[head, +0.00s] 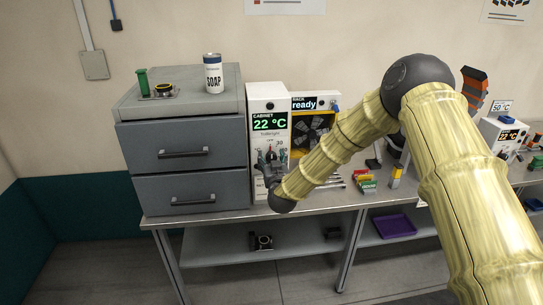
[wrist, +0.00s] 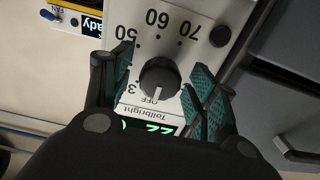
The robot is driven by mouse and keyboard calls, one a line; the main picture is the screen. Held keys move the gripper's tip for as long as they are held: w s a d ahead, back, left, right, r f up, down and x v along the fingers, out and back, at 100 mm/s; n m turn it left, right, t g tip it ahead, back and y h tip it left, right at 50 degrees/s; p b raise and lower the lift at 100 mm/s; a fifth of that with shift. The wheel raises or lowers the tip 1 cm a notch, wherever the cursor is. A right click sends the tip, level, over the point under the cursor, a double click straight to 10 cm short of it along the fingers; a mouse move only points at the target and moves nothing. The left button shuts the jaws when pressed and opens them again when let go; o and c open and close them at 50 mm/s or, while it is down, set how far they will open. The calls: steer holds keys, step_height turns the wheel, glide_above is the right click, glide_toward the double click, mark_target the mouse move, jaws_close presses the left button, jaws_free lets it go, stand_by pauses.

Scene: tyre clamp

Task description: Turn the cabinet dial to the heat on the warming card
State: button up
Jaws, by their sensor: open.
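The white cabinet (head: 268,95) stands on the bench and its green display reads 22 °C. Its round black dial (wrist: 160,77) shows in the wrist view, which is upside down. The dial's white mark points at OFF; 50, 60 and 70 are printed around it. My gripper (wrist: 158,82) is open, with one teal-padded finger on each side of the dial and gaps between. In the head view my gripper (head: 271,160) covers most of the dial. A small card (head: 501,106) reading 50 °C shows at the right; I cannot tell whether it is the warming card.
A grey drawer unit (head: 182,137) stands close left of the cabinet, with a soap can (head: 213,73) on top. A fan box (head: 313,126) reading "ready" stands close right.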

steer(key=shift+w, duration=0.4)
steer(key=c, duration=1.1)
